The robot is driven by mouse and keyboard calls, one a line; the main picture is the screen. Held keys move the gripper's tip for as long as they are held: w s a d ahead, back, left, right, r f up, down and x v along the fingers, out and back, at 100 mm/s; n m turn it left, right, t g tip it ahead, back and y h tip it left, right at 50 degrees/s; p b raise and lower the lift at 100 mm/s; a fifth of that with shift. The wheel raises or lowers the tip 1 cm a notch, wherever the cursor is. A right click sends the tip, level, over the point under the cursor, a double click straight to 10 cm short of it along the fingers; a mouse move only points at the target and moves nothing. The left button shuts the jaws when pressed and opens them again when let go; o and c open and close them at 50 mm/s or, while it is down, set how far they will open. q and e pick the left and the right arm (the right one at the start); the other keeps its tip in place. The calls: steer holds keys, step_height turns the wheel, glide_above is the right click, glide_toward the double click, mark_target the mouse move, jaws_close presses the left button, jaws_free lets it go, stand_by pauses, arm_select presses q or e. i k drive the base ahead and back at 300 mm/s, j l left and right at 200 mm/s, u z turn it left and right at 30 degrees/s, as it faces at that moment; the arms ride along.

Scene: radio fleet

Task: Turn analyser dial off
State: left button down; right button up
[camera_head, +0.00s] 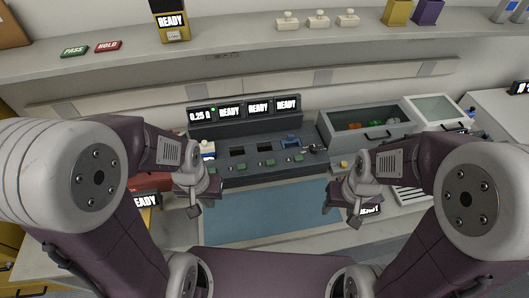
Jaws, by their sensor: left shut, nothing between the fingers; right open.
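A dark analyser console (245,122) stands at the back of the bench. Its screen row shows one numeric reading with a green light and several READY signs. Its lower panel (230,170) has several slots and small green parts. A small dark and metallic part (314,148) sits at the panel's right end; I cannot tell whether it is the dial, nor its setting. My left gripper (194,209) is shut and empty over the left edge of the blue mat. My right gripper (357,220) is open and empty near the mat's right edge. Both are in front of the console, apart from it.
The blue mat (265,212) is clear between my grippers. A grey bin (340,121) with coloured items and a raised lid stands right of the console. A shelf (235,50) above carries a yellow READY unit (171,28), PASS and HOLD tags, and white pieces.

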mark_target(314, 148)
steer(key=l+u, duration=0.3)
steer(key=u, duration=0.2)
steer(key=l+u, duration=0.65)
steer(key=u, duration=0.3)
steer(key=k+j, duration=0.05)
